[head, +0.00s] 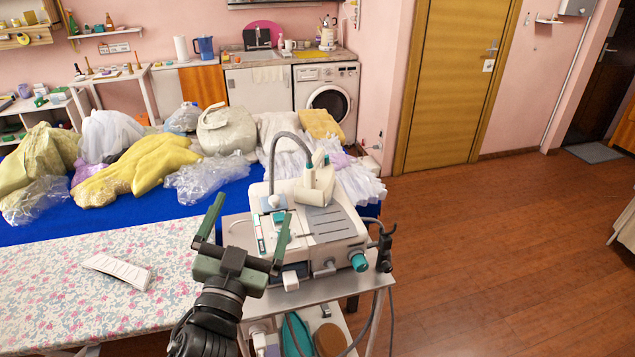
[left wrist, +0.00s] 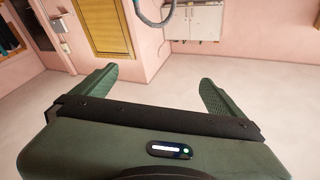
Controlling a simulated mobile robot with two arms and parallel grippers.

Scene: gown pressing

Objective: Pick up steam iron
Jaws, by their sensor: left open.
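The steam iron (head: 316,183), white with teal parts, rests on top of a white steam station (head: 325,228) in the head view. A grey hose (head: 272,165) arches up beside it. The station stands on a small metal trolley (head: 345,287). My left gripper (head: 254,207) is open, in front and to the left of the iron, apart from it in the picture. In the left wrist view the open jaws (left wrist: 155,80) have nothing between them; a hose loop (left wrist: 152,18) shows beyond. The iron is not clearly visible there. My right gripper is not in view.
A floral pressing surface (head: 60,290) lies to the left with a white folded piece (head: 117,271) on it. Behind it a blue table (head: 200,205) carries piled garments and clear plastic bags. A black holder (head: 383,245) juts from the trolley's right. The wooden floor (head: 510,250) is open.

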